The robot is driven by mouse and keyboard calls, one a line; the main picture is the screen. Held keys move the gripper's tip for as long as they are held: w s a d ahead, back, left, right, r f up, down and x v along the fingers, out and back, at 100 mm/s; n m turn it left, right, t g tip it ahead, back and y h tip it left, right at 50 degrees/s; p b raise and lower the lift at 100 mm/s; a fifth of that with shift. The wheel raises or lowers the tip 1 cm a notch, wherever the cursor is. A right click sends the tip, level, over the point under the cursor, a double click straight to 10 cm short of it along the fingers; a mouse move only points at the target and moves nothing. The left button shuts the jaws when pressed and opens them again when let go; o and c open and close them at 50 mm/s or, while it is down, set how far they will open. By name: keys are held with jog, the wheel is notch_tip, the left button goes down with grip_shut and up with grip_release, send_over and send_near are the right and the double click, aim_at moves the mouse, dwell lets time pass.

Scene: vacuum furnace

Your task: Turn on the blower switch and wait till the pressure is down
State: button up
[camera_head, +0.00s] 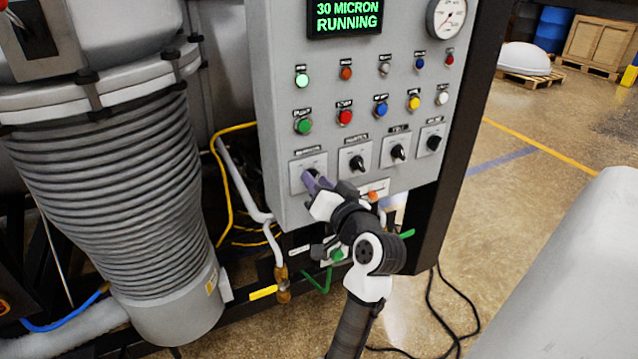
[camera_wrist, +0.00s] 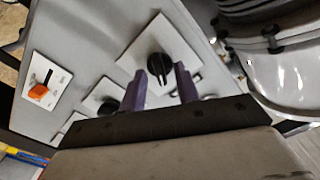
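The grey control panel (camera_head: 280,110) bears a row of black rotary switches on white plates. Their labels are too blurred to read, so I cannot tell which is the blower switch. My gripper (camera_head: 318,183) is at the leftmost switch (camera_head: 309,170) and partly hides it. In the wrist view, the purple fingers of my gripper (camera_wrist: 163,74) are apart, one toward each side of that switch's black knob (camera_wrist: 160,68). I see gaps between fingers and knob; contact cannot be told. The green display (camera_head: 346,17) reads "30 MICRON RUNNING". A round pressure gauge (camera_head: 447,17) is at upper right.
Other rotary switches (camera_head: 357,162) continue to the right, with coloured buttons (camera_head: 345,117) above. An orange-handled switch (camera_head: 374,195) sits below, near my arm. A ribbed grey bellows (camera_head: 115,190) stands at left. Open floor (camera_head: 520,180) lies right of the panel.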

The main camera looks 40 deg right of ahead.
jog(key=b+v, duration=0.3)
jog(key=v, duration=1)
jog(key=shift+s, duration=0.4)
